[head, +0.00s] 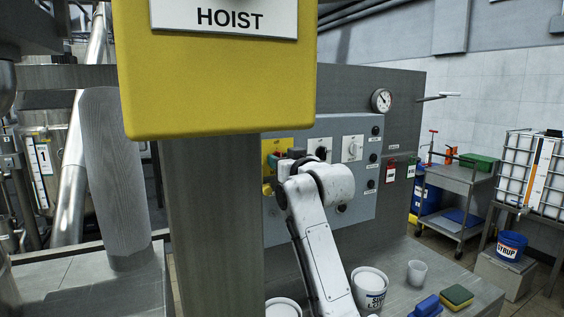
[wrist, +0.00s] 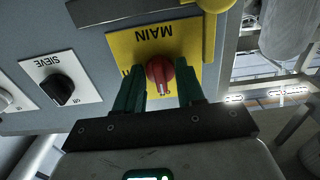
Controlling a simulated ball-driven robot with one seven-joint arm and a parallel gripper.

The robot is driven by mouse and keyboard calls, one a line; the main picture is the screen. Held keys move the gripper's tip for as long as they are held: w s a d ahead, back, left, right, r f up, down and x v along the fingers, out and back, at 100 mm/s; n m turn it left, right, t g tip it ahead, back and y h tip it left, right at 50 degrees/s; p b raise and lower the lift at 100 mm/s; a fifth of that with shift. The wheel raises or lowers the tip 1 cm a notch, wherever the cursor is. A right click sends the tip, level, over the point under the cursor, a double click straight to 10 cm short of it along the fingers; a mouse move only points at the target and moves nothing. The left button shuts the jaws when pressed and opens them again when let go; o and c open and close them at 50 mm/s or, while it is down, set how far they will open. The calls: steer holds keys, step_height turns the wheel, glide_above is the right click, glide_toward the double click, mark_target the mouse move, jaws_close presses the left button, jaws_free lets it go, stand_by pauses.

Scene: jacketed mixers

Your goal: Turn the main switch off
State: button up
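The main switch is a red rotary knob (wrist: 159,73) on a yellow plate marked MAIN (wrist: 148,42), which appears upside down in the wrist view. A pale mark on the knob faces my gripper's side. My gripper (wrist: 158,88) is open, with one green finger on each side of the knob. A gap shows between the knob and each finger; contact cannot be told. The plate's position lettering is mostly hidden by the fingers. In the head view, the yellow plate (head: 270,147) shows at the panel's left, and my arm hides the knob.
A yellow lever-like part (wrist: 210,28) stands beside the plate. A black SIEVE knob (wrist: 61,88) is on the neighbouring white plate. The yellow HOIST box (head: 215,85) and its post block part of the head view. Tubs, a cup (head: 417,272) and a sponge (head: 456,296) stand below the panel.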

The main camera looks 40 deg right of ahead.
steer(key=shift+s, duration=0.1)
steer(key=b+v, duration=0.2)
steer(key=v, duration=0.8)
steer(key=shift+s+b, duration=0.3)
steer(key=shift+b, duration=0.05)
steer(key=shift+a, duration=0.1)
